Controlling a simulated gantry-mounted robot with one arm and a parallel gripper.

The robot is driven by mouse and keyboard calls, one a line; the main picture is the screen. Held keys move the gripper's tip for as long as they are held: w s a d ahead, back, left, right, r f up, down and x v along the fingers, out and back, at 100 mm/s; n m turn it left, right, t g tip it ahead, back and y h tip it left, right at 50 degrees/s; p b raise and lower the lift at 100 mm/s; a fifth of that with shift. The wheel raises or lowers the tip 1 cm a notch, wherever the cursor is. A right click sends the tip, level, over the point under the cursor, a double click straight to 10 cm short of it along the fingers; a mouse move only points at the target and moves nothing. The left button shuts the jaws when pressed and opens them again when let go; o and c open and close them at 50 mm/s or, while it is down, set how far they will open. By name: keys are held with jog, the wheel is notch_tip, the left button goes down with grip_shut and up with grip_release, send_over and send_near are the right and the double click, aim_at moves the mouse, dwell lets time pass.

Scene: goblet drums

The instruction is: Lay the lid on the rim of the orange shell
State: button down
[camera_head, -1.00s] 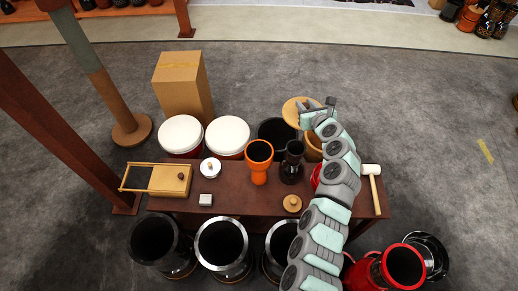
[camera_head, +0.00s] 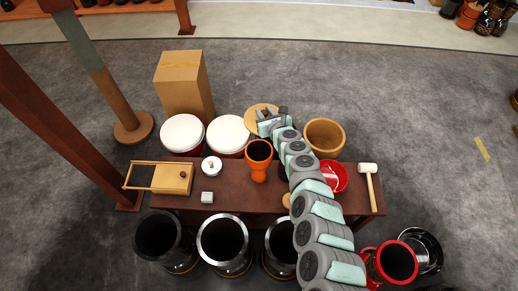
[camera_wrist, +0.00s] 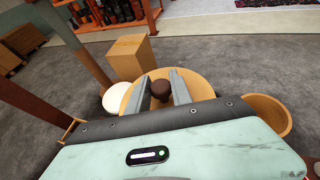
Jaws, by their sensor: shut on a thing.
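The lid (camera_head: 254,111) is a round light-wood disc with a dark brown knob (camera_wrist: 161,89) in its middle. My gripper (camera_wrist: 161,86) is shut on the knob, with one finger on each side, and holds the lid in the air. In the head view the gripper (camera_head: 272,116) and lid appear behind the bench, above the orange shell in the picture. The orange shell (camera_head: 258,171) is an upright goblet shape on the bench with a dark open mouth. The lid is apart from its rim. The shell is not visible in the wrist view.
White-topped drums (camera_head: 226,132) and a cardboard box (camera_head: 184,84) stand behind the bench (camera_head: 235,197). A wooden bowl-shaped shell (camera_head: 324,137), red dish (camera_head: 334,176) and mallet (camera_head: 370,184) are at right. A wooden frame box (camera_head: 172,179) is at left. My arm hides the bench's middle right.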

jog(key=a+f, duration=0.1)
jog(key=a+f+b, duration=0.1)
jog(key=f, duration=0.1)
jog(key=shift+s+a, duration=0.15)
jog(key=shift+s, duration=0.05)
notch_tip(320, 180, down, 18)
jog(key=b, duration=1.1)
jog(key=shift+d+r, duration=0.2)
jog(key=shift+r, duration=0.05)
jog(key=shift+f+b, duration=0.15)
jog(key=shift+b, duration=0.25)
jog(key=c, duration=1.1)
grip_release()
jog(key=shift+c, duration=0.2)
